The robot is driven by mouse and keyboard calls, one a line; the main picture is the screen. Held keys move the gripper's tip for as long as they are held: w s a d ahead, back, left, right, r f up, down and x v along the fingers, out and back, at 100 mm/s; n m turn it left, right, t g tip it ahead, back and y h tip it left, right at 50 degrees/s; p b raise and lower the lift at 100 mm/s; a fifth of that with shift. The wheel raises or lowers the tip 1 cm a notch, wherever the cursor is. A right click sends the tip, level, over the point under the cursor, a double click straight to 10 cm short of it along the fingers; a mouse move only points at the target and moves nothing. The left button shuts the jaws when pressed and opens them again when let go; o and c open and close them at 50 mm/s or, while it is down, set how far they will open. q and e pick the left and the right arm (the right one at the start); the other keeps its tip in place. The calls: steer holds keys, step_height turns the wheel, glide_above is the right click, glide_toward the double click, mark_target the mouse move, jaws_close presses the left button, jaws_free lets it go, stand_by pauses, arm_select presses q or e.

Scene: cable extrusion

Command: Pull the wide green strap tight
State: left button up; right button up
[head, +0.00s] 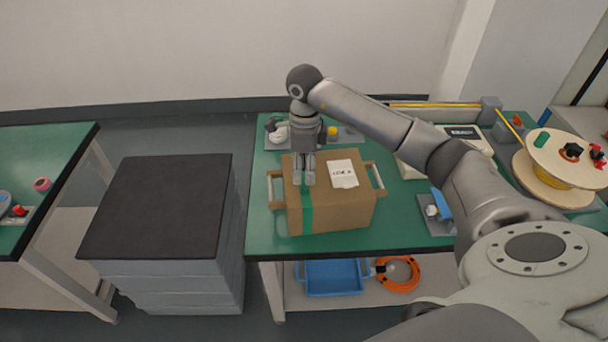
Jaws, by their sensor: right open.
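A brown cardboard box (341,212) stands on the green-topped table (262,235). The wide green strap (307,213) runs over the left part of the box's top and down its front face. My right gripper (304,180) points down over the box top, right at the strap, with its two fingers close to each other but apart. It is open. The fingers hide the strap behind them, and I cannot tell whether they touch it. A white label (342,174) lies on the box top, right of the strap. My left gripper is out of view.
Light handle-like frames stick out at both sides of the box. A large spool (562,158) stands at the table's right. A blue tray (333,278) and an orange cable coil (399,274) lie on the shelf below. A dark-topped cabinet (155,205) stands left.

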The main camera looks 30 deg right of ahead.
mark_target(304, 182)
steer(key=shift+f+p, duration=0.3)
steer(key=shift+f, duration=1.55)
jaws_close()
